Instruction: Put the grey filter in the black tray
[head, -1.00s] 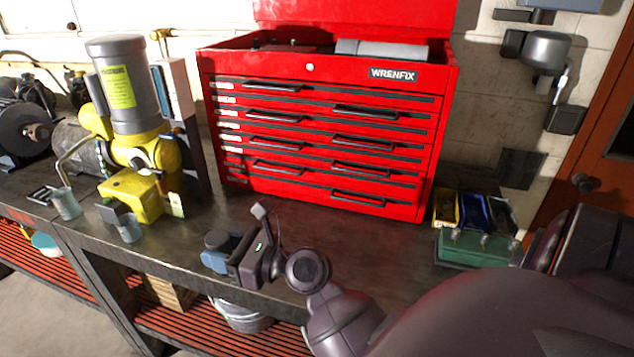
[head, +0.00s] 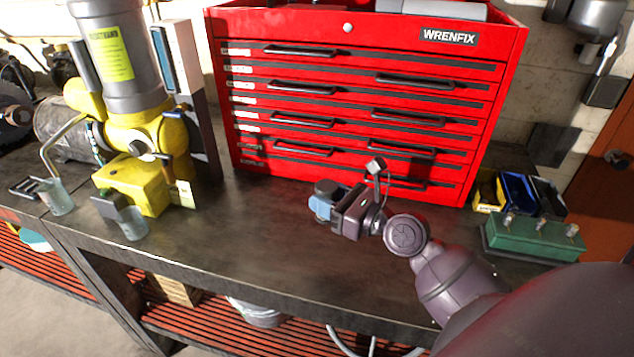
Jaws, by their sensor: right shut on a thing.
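My right gripper (head: 325,206) is shut on the grey filter (head: 326,187), a small dark grey cylinder whose top shows above the blue fingertips. The fingers hide its lower part. The gripper is over the middle of the bench, in front of the red tool chest; I cannot tell its exact height. The black tray (head: 549,198) is the rightmost of three small trays at the right of the bench, well to the right of the gripper. Its inside is hard to make out. My left gripper is not in view.
A blue tray (head: 519,194) and a yellow tray (head: 489,193) stand beside the black one. A green block with metal knobs (head: 534,240) stands in front of them. The red tool chest (head: 350,110) stands behind. A yellow-grey machine (head: 135,130) stands left. The bench's middle (head: 260,230) is clear.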

